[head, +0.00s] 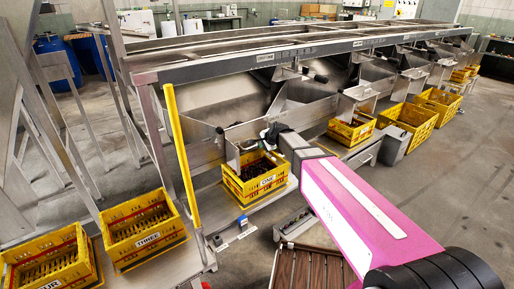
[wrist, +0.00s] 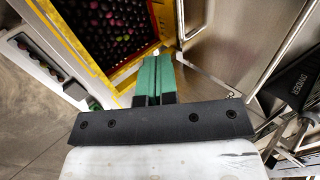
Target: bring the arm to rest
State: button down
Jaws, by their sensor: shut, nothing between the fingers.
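My gripper (wrist: 155,62) shows in the wrist view with its two green fingers together and nothing between them. It is beside the inner edge of a yellow crate (wrist: 78,52) holding many small dark red and purple fruits. In the head view my pink arm reaches from the lower right toward the machine. The arm's end is by the crate labelled ONE (head: 262,192), near the steel chutes. The fingertips are too small to make out in the head view.
The long steel sizer (head: 300,60) runs across the back, with more yellow crates (head: 408,121) along its front. Crate THREE (head: 146,243) and another crate (head: 50,262) stand at lower left. A yellow post (head: 182,155) rises nearby. A black part marked DIVIDER (wrist: 295,85) is at right. Floor at right is clear.

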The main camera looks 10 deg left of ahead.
jog(key=s+d+f+n+g+h, duration=0.2)
jog(key=s+d, duration=0.5)
jog(key=d, duration=0.6)
jog(key=s+d+f+n+g+h, duration=0.1)
jog(key=s+d+f+n+h, duration=0.1)
jog(key=s+d, duration=0.5)
jog(key=s+d+f+n+g+h, duration=0.2)
jog(key=s+d, duration=0.5)
jog(key=d, duration=1.3)
jog(key=shift+s+f+n+g, duration=0.35)
jog(key=shift+f+n, duration=0.25)
jog(key=shift+n, duration=0.5)
